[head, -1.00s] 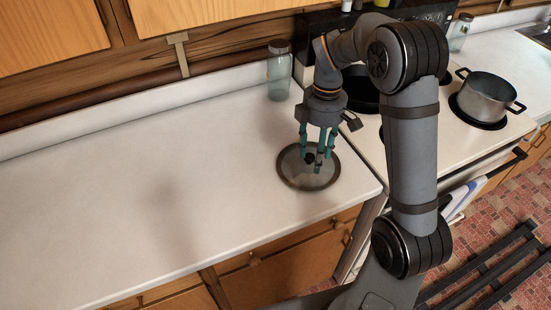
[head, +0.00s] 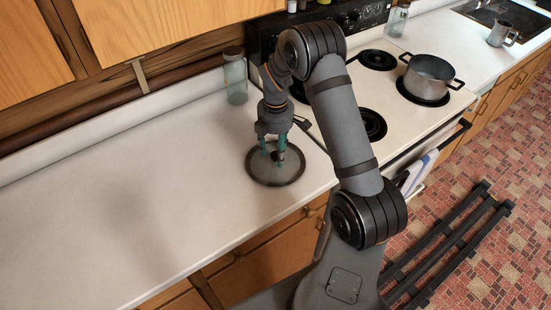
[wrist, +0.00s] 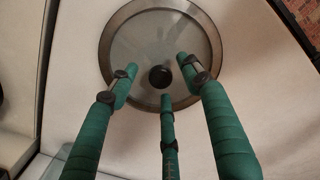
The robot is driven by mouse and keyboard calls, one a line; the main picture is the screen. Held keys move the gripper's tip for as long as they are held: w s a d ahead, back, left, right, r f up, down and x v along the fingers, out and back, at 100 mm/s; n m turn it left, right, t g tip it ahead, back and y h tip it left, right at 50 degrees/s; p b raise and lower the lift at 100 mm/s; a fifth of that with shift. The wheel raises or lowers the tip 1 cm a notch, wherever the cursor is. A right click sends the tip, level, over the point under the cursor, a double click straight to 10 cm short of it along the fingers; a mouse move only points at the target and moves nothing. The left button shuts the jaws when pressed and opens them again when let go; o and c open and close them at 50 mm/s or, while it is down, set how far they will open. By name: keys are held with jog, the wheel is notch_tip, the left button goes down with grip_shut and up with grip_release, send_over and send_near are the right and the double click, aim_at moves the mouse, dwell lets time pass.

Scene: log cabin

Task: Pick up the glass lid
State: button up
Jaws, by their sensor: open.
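The glass lid (head: 262,172) lies flat on the white counter, left of the stove. It is round and clear with a dark metal rim and a dark knob in the middle. In the wrist view the lid (wrist: 135,50) shows at the top, its knob (wrist: 160,76) between the fingertips. My gripper (head: 273,155) points down over the lid, with three green fingers. In the wrist view my gripper (wrist: 160,82) is open around the knob, with gaps between fingers and knob. Whether the fingertips touch the glass cannot be told.
A glass jar (head: 235,82) stands behind the lid by the wall. A metal pot (head: 428,78) sits on the stove (head: 345,92) at the right. A metal mug (head: 502,34) stands farther right. The counter (head: 110,190) left of the lid is clear.

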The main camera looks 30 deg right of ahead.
jog(key=shift+f, duration=0.55)
jog(key=shift+a, duration=0.1)
jog(key=shift+c, duration=0.5)
grip_shut()
